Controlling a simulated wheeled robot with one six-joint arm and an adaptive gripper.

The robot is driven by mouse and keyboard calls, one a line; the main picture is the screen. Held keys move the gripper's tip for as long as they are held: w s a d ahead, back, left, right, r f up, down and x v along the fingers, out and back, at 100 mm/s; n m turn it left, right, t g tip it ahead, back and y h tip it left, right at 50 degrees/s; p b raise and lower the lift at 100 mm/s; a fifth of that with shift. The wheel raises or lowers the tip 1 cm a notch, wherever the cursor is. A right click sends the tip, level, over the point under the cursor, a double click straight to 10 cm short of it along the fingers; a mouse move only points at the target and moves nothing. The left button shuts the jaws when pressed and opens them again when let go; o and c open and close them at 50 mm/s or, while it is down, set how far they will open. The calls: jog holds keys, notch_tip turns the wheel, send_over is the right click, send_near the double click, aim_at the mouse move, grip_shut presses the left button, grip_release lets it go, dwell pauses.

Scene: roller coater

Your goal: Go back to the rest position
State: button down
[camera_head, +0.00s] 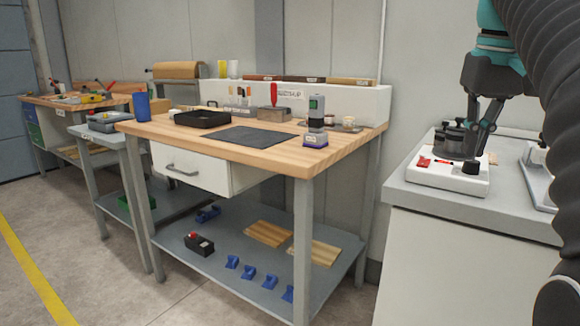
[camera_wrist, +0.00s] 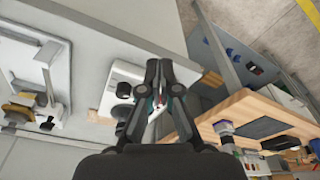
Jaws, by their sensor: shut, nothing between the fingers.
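My gripper (camera_head: 478,140) hangs from my arm at the right of the head view, fingers pointing down. It is over the white machine (camera_head: 447,176) with red controls on the grey counter. In the wrist view my gripper (camera_wrist: 159,68) has its fingertips together with nothing between them. The white machine also shows behind the fingers in the wrist view (camera_wrist: 122,78). I cannot tell whether the fingertips touch it.
A wooden workbench (camera_head: 262,150) stands left of the grey counter (camera_head: 400,188), with a gap between them. It carries a black tray (camera_head: 201,118), a dark mat (camera_head: 250,136) and a small device (camera_head: 316,122). Another apparatus (camera_head: 540,175) stands right of the machine. Floor is clear at left.

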jog(key=s+a+f+t, duration=0.1)
jog(key=s+a+f, duration=0.3)
jog(key=f, duration=0.6)
jog(key=s+a+f+t, duration=0.1)
jog(key=s+a+f, duration=0.3)
jog(key=f, duration=0.7)
jog(key=s+a+f+t, duration=0.1)
jog(key=s+a+f, duration=0.3)
jog(key=f, duration=0.6)
jog(key=shift+s+f+n+t, duration=0.3)
jog(key=shift+s+n+t, duration=0.1)
jog(key=shift+s, duration=0.05)
jog(key=shift+a, duration=0.1)
